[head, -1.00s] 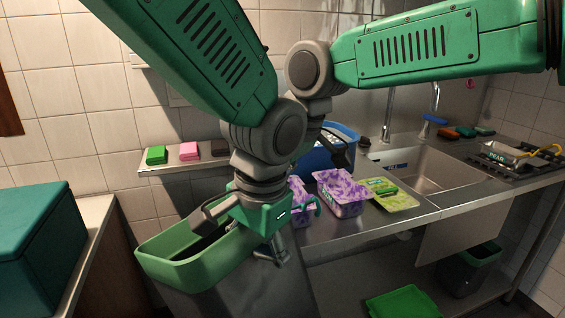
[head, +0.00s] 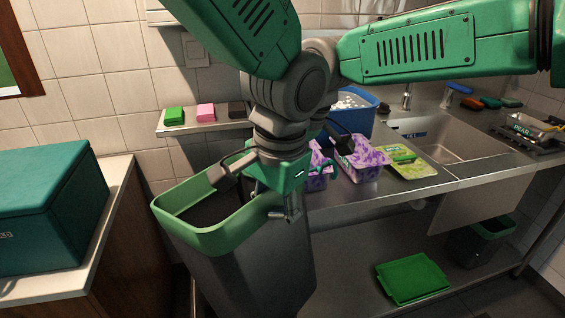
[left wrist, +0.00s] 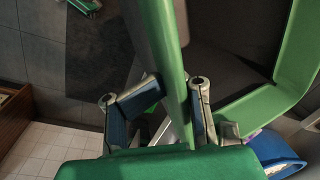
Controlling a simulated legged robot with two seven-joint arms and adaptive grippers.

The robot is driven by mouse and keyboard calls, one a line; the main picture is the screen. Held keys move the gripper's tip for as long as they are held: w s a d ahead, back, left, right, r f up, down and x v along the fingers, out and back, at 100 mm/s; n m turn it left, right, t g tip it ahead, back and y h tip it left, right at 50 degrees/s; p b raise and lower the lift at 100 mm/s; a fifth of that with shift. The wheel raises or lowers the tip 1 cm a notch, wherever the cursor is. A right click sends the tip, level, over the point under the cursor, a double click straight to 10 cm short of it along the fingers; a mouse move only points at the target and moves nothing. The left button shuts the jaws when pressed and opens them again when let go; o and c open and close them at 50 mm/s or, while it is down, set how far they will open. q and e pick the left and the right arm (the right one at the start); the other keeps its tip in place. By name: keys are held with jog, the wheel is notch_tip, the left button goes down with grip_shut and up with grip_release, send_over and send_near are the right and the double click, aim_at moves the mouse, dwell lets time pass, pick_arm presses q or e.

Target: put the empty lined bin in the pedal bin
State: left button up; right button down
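A tall grey bin with a green rim (head: 180,238) stands or hangs at the lower middle of the head view, its inside dark. My left gripper (head: 255,185) is at its rim, one finger inside and one outside. In the left wrist view the green rim (left wrist: 170,60) runs between the fingers, which appear closed on it. The bin's bottom is out of view. A smaller dark bin with a green rim (head: 480,240) stands under the sink. I cannot tell which is the pedal bin. My right gripper is mostly hidden behind my left wrist.
A green lid (head: 412,278) lies low under the counter. Purple-patterned tubs (head: 362,158) and a blue tub (head: 358,108) stand on the counter beside the sink (head: 440,140). A teal box (head: 45,205) stands on the left cabinet.

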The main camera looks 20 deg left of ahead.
pick_arm(q)
jog(key=o, duration=0.6)
